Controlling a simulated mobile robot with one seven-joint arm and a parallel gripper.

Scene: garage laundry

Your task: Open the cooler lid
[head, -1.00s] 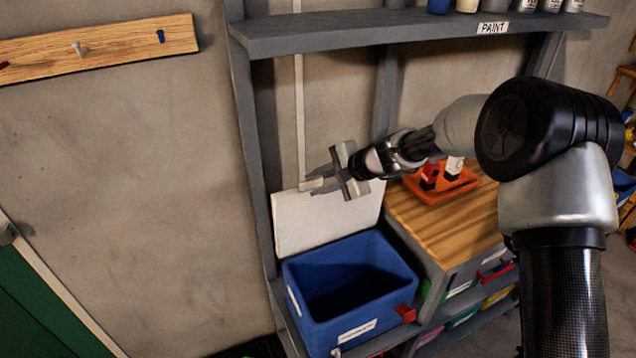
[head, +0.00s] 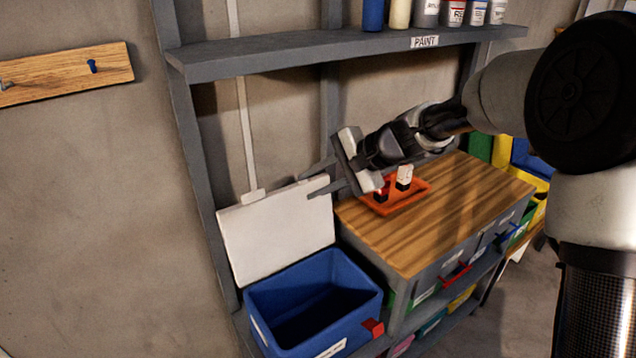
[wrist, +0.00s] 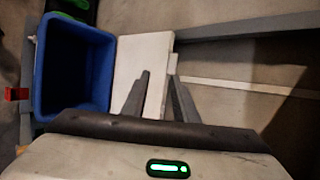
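In the wrist view, the open fingers (wrist: 160,90) point toward the white lid (wrist: 145,62), and the blue box (wrist: 75,65) is to the left. I cannot tell whether a finger touches the lid.
A wooden-topped cabinet (head: 440,225) stands right of the cooler, with an orange tray (head: 418,197) on it. A grey shelf (head: 290,57) labelled PAINT, with several cans, runs above. A wooden hook rail (head: 70,75) is on the wall at left.

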